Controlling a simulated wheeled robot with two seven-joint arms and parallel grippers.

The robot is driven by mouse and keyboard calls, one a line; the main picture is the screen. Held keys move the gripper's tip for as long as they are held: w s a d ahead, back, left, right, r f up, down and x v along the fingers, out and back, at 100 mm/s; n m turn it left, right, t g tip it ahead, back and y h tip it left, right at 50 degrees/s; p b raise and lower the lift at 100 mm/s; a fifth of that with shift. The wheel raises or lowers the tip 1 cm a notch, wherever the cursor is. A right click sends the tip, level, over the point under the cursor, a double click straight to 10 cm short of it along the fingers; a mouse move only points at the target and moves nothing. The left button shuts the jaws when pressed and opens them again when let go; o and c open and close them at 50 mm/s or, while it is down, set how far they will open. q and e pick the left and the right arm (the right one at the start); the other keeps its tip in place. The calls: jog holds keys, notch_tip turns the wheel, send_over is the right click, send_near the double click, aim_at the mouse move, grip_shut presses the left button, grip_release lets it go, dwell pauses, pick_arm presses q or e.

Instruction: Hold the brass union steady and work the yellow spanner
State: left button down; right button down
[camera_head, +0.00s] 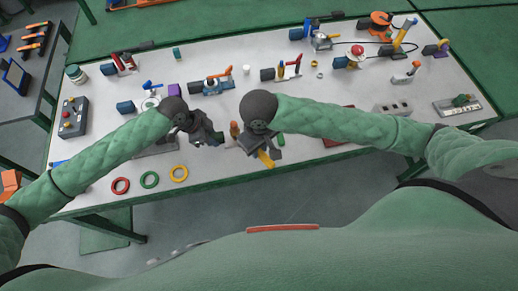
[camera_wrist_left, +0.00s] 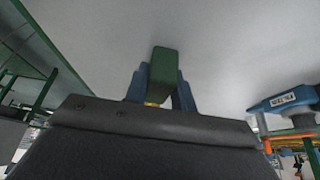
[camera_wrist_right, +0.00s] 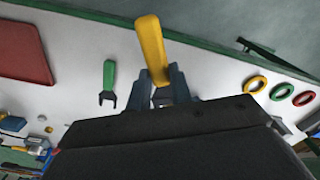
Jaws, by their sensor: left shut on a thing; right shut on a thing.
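My right gripper (camera_wrist_right: 160,85) is shut on the yellow spanner (camera_wrist_right: 152,50), whose handle stands out past the fingers in the right wrist view. The spanner also shows in the head view (camera_head: 266,159) near the table's front edge; its jaw end is hidden. My left gripper (camera_wrist_left: 162,92) is shut on a green block-like piece (camera_wrist_left: 165,72). A small brass-coloured bit (camera_wrist_left: 151,103) shows between its fingers; I cannot tell whether this is the brass union. In the head view my left gripper (camera_head: 216,138) is left of my right gripper (camera_head: 251,148), a short gap apart.
Red (camera_head: 121,185), green (camera_head: 149,179) and yellow (camera_head: 179,173) rings lie along the table's front left. A green spanner (camera_wrist_right: 108,80) and a dark red plate (camera_wrist_right: 24,53) lie near the right gripper. A button box (camera_head: 73,118) stands at left; several fittings line the back.

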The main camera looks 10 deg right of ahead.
jog(key=shift+s+d+f+m, duration=0.25)
jog(key=shift+s+f, duration=0.25)
jog(key=shift+s, duration=0.15)
jog(key=shift+s+d+f+m, duration=0.2)
jog(key=shift+s+f+m, duration=0.05)
jog(key=shift+s+f, duration=0.3)
jog(key=shift+w+a+f, duration=0.3)
jog(key=shift+w+f, duration=0.35)
jog(key=shift+f, duration=0.05)
jog(key=shift+w+a+f, duration=0.25)
jog(key=shift+w+f, duration=0.35)
jog(key=shift+f, duration=0.1)
jog(key=shift+w+a, duration=0.35)
jog(key=shift+w, duration=0.45)
jog(key=shift+w+a, duration=0.35)
jog(key=shift+w, duration=0.5)
jog(key=shift+w+a, duration=0.35)
jog(key=shift+w, duration=0.45)
jog(key=shift+s, duration=0.15)
jog(key=shift+n, duration=0.4)
jog(key=shift+s+d, duration=0.35)
jog(key=shift+s, duration=0.45)
jog(key=shift+s+d, duration=0.4)
jog(key=shift+s, duration=0.4)
jog(key=shift+s+d, duration=0.35)
jog(key=shift+s, duration=0.45)
